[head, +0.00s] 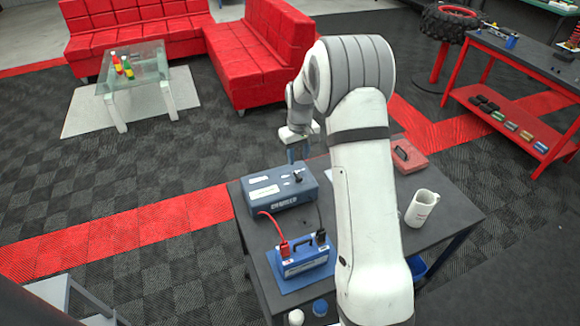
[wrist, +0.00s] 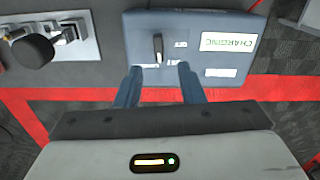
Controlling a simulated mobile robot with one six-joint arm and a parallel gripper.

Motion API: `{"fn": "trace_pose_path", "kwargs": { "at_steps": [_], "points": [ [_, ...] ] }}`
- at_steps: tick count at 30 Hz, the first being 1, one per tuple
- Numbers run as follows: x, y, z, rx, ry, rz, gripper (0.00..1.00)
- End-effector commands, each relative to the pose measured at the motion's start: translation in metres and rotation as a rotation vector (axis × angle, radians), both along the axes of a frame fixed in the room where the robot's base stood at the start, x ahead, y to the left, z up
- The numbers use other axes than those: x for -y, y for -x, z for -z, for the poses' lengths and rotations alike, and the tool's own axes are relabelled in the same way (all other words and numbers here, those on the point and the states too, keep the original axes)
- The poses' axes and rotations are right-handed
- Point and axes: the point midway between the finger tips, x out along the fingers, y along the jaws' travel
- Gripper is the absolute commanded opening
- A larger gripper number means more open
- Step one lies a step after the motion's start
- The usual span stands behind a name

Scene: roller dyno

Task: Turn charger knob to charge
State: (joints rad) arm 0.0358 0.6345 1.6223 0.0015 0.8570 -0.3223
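The charger (head: 275,192) is a blue box on the dark table, with white labels on its top. Its knob (head: 297,175) stands on the top face near the right rear. In the wrist view the charger (wrist: 226,68) fills the upper middle, with a "CHARGING" label. The dark, narrow knob (wrist: 158,47) shows there with small white labels beside it. My gripper (wrist: 160,67) is open and empty, its two fingers apart, with the knob just beyond the fingertips and between them in the picture. In the head view my gripper (head: 297,155) is above the charger's rear; contact is not visible.
A blue battery (head: 305,262) with red and black clamps stands in front of the charger. A white mug (head: 421,208) and a red case (head: 408,155) are on the table's (head: 455,208) right side. A light plate with dark parts (wrist: 60,40) shows upper left in the wrist view.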

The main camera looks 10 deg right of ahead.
Motion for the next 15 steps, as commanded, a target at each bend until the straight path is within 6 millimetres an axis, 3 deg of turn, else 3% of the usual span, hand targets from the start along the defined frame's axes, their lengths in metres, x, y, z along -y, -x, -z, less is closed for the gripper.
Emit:
{"fn": "trace_pose_path", "kwargs": {
  "at_steps": [15],
  "points": [
    [-0.001, -0.002, 0.068, -0.004, -0.001, -0.003, 0.35]
  ]
}}
